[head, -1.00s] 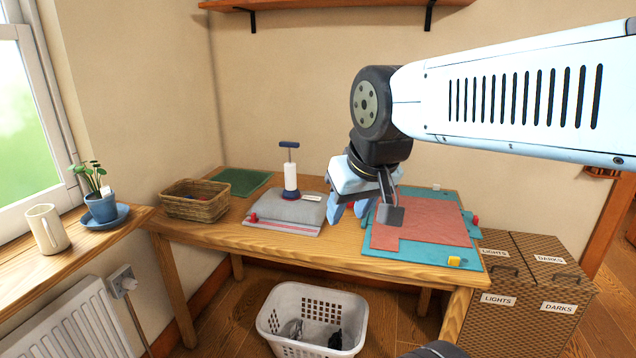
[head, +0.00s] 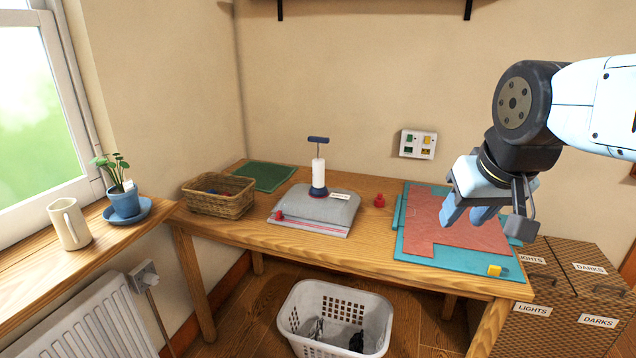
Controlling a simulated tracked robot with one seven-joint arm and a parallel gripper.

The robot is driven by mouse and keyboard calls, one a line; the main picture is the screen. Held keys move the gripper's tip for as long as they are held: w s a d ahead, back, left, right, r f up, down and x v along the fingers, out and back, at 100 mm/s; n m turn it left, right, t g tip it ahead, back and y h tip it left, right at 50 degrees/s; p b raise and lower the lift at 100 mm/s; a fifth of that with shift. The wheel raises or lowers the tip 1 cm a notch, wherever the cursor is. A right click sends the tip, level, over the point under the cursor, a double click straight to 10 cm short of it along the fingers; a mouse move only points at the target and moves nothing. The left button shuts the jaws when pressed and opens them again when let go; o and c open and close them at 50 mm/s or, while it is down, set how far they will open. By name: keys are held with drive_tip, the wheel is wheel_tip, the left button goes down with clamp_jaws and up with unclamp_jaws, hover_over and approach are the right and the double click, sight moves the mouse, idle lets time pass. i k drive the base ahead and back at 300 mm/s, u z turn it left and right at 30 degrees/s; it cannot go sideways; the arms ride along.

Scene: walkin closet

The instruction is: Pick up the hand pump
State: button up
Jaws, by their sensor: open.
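The hand pump (head: 318,176) has a white barrel, a blue base and a blue T-handle on a thin rod. It stands upright on or just behind a grey folded pad (head: 300,207) on the wooden table; its exact footing is hard to tell. A small white label lies beside its base. My gripper (head: 487,220) is open and empty, pointing down over the right end of the table, above the red sheet on the teal mat. It is well to the right of the pump, apart from it.
The wooden table (head: 378,246) also holds a wicker basket (head: 219,197), a green mat (head: 264,176), a red knob-like piece (head: 379,200) and a teal mat (head: 450,260) with a red sheet. A white laundry basket (head: 300,345) stands below. Labelled hampers (head: 560,300) stand at right.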

sight(318, 188)
drive_tip(key=z, duration=0.1)
drive_tip(key=i, duration=1)
drive_tip(key=u, duration=0.1)
